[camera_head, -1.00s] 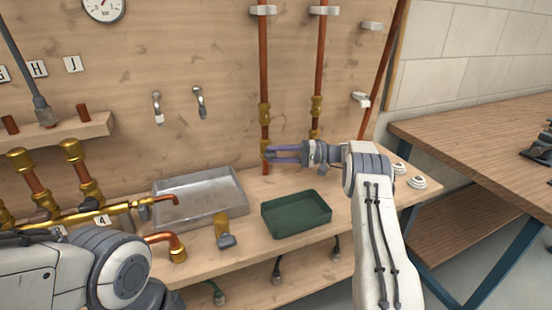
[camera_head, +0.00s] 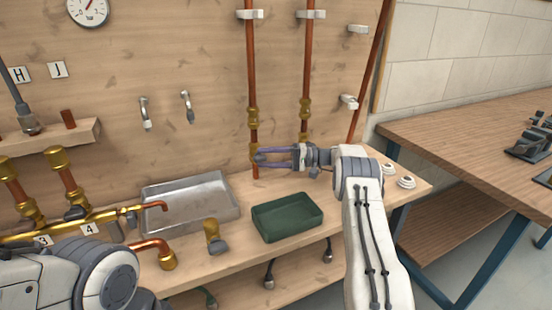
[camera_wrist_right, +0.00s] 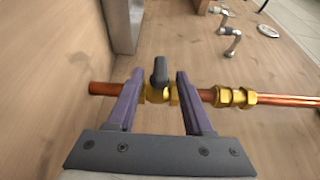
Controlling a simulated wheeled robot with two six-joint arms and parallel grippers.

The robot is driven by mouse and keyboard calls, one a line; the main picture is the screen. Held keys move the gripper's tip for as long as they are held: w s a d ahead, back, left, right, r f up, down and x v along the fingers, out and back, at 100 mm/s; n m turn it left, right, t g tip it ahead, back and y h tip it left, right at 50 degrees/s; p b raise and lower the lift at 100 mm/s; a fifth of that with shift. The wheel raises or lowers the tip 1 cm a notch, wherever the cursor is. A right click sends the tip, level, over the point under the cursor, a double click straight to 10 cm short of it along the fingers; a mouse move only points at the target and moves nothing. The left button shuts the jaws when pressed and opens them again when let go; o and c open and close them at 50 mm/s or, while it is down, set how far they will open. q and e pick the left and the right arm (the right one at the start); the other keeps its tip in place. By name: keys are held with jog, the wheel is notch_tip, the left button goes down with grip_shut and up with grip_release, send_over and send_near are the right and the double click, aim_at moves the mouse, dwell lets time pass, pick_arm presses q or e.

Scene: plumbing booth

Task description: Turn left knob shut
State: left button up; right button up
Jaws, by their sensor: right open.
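In the right wrist view, a dark grey knob (camera_wrist_right: 160,71) stands on a brass valve body (camera_wrist_right: 157,95) in a copper pipe. My right gripper (camera_wrist_right: 156,78) is open, its two purple fingers on either side of the knob, with visible gaps. I cannot tell whether a finger touches the valve body. In the head view, my right gripper (camera_head: 257,156) is at the lower part of the left vertical copper pipe (camera_head: 251,60). The knob is hidden or too small there. My left arm shows at the lower left; its gripper is out of view.
A green tray (camera_head: 287,232) and a grey metal tray (camera_head: 165,215) sit on the wooden bench below. A second copper pipe (camera_head: 307,60) runs right of the left one. A brown workbench (camera_head: 465,160) stands at the right. Brass piping (camera_head: 70,228) occupies the left.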

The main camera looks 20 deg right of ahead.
jog(key=b+v, duration=0.1)
jog(key=v, duration=0.7)
jog(key=shift+f, duration=0.1)
jog(key=shift+v, duration=1)
